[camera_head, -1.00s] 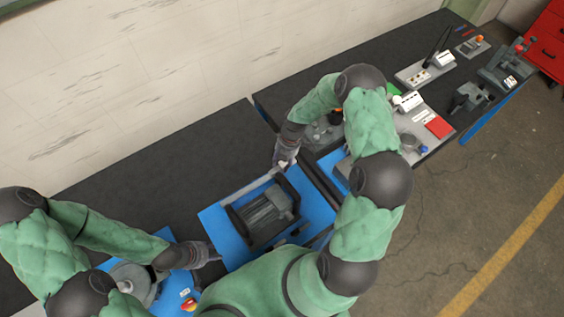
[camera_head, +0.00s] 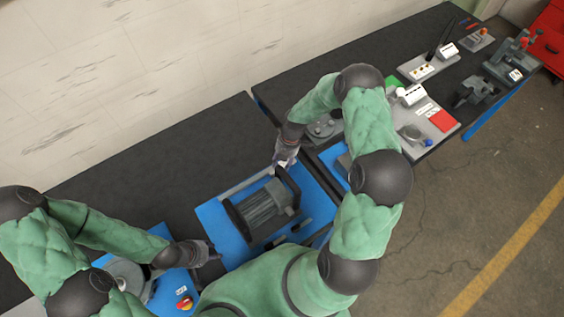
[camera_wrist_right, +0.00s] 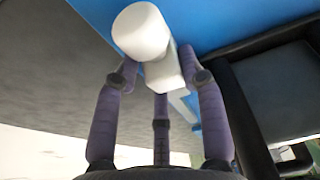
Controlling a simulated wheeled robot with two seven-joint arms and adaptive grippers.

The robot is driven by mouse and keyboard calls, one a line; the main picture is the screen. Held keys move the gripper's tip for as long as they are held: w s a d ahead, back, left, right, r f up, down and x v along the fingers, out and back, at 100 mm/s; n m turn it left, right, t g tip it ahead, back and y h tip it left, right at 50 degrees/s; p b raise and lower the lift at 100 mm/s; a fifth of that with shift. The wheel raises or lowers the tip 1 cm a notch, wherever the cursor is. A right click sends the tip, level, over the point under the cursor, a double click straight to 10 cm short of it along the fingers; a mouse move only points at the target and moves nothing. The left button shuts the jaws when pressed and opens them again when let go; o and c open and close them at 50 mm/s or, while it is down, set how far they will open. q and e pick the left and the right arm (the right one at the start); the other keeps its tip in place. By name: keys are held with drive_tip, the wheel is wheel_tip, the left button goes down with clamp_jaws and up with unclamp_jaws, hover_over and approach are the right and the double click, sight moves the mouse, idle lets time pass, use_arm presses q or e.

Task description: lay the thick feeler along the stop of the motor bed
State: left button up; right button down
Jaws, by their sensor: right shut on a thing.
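The motor bed (camera_head: 215,218) is a blue plate with a grey ribbed motor (camera_head: 262,208) in a dark frame. A pale grey strip (camera_head: 240,184) runs along its far edge; I cannot tell whether this is the stop or part of the feeler. My right gripper (camera_head: 286,160) is at the far corner of the bed, by the strip's right end. In the right wrist view its fingers (camera_wrist_right: 158,75) are shut on a white round-ended handle (camera_wrist_right: 142,32), apparently the thick feeler's. A pale bar shows behind it. My left gripper (camera_head: 208,252) is by the bed's near-left corner, its fingers unclear.
A blue station (camera_head: 160,292) with a grey round part and a red button (camera_head: 185,303) lies at lower left. Grey fixture boards (camera_head: 428,128) stand on the bench to the right. The dark bench top (camera_head: 140,190) behind the bed is clear.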

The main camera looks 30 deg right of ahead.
drive_tip(key=c, duration=0.7)
unclamp_jaws()
drive_tip(key=shift+o, duration=0.2)
drive_tip(key=v, duration=1.2)
